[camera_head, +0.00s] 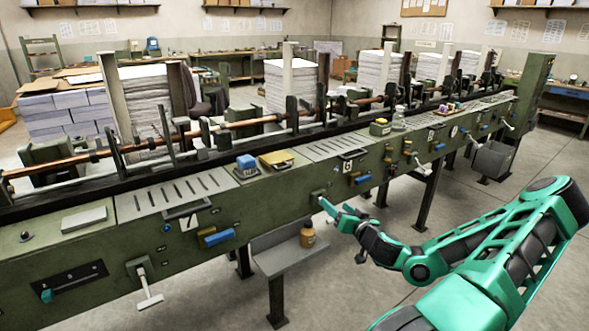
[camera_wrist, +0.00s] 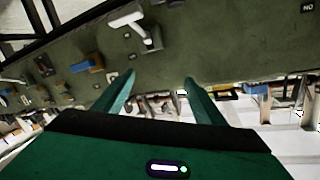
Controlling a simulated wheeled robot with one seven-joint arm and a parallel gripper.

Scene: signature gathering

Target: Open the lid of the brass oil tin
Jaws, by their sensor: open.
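The tin cannot be made out in the wrist view.
Handles and a T-shaped lever (camera_head: 148,290) stick out from the green machine (camera_head: 90,225). The floor at right is clear.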

